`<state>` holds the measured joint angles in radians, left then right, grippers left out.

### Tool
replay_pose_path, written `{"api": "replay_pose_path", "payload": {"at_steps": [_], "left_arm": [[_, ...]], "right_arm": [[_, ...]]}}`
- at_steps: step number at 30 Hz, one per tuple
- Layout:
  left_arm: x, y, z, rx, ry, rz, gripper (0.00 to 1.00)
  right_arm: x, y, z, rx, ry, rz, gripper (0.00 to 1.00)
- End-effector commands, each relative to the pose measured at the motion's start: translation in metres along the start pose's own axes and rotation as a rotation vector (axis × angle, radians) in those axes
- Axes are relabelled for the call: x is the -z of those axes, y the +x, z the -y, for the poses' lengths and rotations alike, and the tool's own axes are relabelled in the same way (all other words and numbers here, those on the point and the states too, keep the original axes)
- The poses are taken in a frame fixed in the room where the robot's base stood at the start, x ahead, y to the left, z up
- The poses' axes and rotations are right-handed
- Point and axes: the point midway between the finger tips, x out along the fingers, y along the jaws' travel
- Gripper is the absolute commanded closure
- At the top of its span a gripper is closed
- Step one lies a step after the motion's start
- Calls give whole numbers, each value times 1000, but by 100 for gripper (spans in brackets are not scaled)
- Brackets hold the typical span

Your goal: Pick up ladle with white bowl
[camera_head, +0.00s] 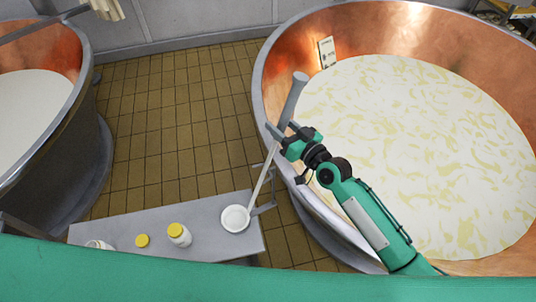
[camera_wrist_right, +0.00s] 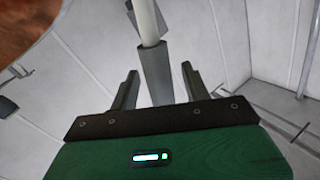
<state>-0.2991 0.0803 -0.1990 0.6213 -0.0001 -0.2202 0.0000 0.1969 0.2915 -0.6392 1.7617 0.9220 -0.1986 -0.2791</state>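The ladle's white bowl (camera_head: 235,218) is at the right end of the grey bench in the head view. Its thin pale shaft (camera_head: 262,178) slants up and right to a thick grey handle (camera_head: 293,97) beside the right vat's rim. My right gripper (camera_head: 283,132) is at the lower part of this handle. In the wrist view the right gripper (camera_wrist_right: 160,85) is open, with the grey handle (camera_wrist_right: 155,70) showing between its two fingers and a gap on each side. Whether the handle lies fully between them in depth is unclear. My left gripper is not in view.
The right copper vat (camera_head: 330,40) holds pale, yellow-flecked liquid, and my right forearm extends over it. The bench (camera_head: 205,238) carries yellow-lidded jars (camera_head: 179,234). Another vat (camera_head: 70,150) stands at left. Tiled floor (camera_head: 170,120) lies clear between the vats.

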Motion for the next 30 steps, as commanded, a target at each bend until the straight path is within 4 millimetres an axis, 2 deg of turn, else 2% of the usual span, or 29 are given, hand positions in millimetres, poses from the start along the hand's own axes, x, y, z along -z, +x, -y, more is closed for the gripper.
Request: {"api": "replay_pose_path", "payload": {"at_steps": [1,6,7,20,26,30], "left_arm": [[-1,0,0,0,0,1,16],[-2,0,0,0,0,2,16],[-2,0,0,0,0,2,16],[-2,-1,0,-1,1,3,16],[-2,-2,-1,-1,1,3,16],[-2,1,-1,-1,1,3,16]], "right_arm": [[0,0,0,0,0,0,63],[0,0,0,0,0,0,96],[0,0,0,0,0,0,100],[8,0,3,2,-1,-4,100],[33,0,10,0,0,-6,100],[65,0,19,2,-1,-9,100]]}}
